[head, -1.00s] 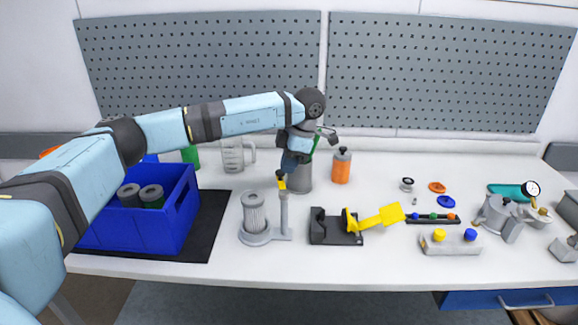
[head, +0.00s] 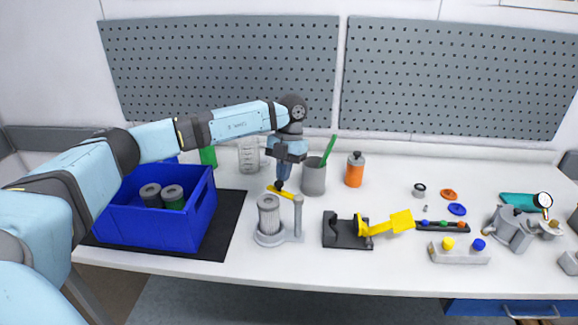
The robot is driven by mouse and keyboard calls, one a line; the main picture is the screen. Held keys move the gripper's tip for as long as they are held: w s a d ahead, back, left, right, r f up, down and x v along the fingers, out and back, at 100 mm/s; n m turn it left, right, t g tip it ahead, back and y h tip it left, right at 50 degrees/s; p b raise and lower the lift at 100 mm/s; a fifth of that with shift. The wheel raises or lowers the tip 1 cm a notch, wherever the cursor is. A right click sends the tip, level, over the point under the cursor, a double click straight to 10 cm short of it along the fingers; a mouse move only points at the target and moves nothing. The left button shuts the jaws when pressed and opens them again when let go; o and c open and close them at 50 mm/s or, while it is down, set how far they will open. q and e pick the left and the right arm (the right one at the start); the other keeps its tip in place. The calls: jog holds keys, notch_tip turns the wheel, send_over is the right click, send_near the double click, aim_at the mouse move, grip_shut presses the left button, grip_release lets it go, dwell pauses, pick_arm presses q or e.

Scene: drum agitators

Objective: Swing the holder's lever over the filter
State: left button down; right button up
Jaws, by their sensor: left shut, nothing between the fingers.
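The grey holder (head: 270,239) stands on the table with a pale ribbed filter (head: 269,217) upright on its round base. A post (head: 298,218) rises at its right side. The yellow lever (head: 288,194) reaches from the post top to the left and back, its free end showing just above and behind the filter's top. My left gripper (head: 279,188) points down at the lever, its fingers shut and empty. The fingertips are at the lever's far side; whether they touch it I cannot tell. My right gripper is not in view.
A blue crate (head: 130,224) with dark cylinders stands left on a black mat (head: 232,220). A grey cup (head: 314,179) with a green stick and an orange bottle (head: 355,172) stand behind. A black fixture with a yellow arm (head: 345,240) is right of the holder.

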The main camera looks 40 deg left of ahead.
pick_arm(q)
jog(key=n, duration=0.1)
jog(key=s+n+p, duration=0.1)
jog(key=shift+s+a+n+h, duration=0.15)
jog(key=shift+s+n+h, duration=0.15)
jog(key=shift+h, duration=0.1)
jog(key=shift+s+f+p, duration=0.1)
jog(key=shift+s+p, duration=0.2)
jog(key=shift+s, duration=0.15)
dwell(0.4)
